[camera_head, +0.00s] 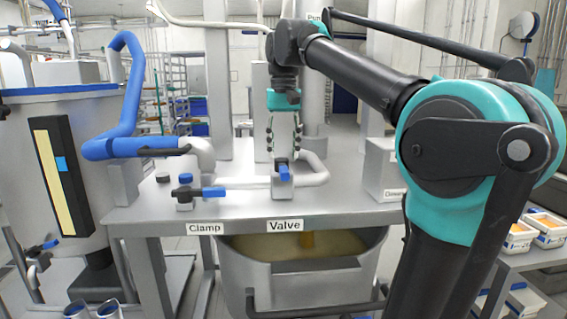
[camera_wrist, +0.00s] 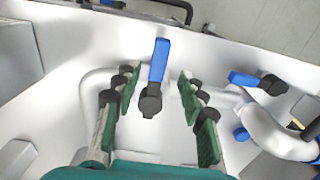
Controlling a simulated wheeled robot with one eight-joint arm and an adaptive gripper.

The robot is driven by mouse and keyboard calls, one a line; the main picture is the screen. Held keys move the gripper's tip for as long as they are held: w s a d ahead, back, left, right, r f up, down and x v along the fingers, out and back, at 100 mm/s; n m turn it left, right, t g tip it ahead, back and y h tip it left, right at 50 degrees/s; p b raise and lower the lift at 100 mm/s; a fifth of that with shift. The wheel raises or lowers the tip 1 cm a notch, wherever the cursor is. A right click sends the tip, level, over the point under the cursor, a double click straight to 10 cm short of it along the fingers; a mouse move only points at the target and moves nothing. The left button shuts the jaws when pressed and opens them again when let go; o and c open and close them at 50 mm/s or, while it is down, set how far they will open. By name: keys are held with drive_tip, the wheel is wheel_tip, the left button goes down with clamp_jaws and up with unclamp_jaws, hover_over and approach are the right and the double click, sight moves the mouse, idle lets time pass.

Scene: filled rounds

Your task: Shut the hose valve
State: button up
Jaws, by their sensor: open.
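The hose valve has a blue lever (camera_head: 283,172) and stands on the bench above the "Valve" label (camera_head: 285,225). In the wrist view the lever (camera_wrist: 159,62) points from its black hub (camera_wrist: 151,101) toward the bench's front edge, and looks crosswise to the white pipe (camera_wrist: 95,82). My gripper (camera_head: 284,148) is open and points down over the valve. In the wrist view its green-padded fingers (camera_wrist: 158,88) are on either side of the hub and lower lever, with visible gaps. Whether the fingertips are level with the lever cannot be told.
Left of the valve is the clamp with a blue handle (camera_head: 213,191), above the "Clamp" label (camera_head: 205,229). A blue hose (camera_head: 127,110) runs from the tank (camera_head: 95,150) to a pipe elbow there. A grey box (camera_head: 384,172) stands to the right. A vat (camera_head: 300,275) is below the bench.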

wheel_tip(320, 180, up, 7)
idle(0.3)
idle(1.3)
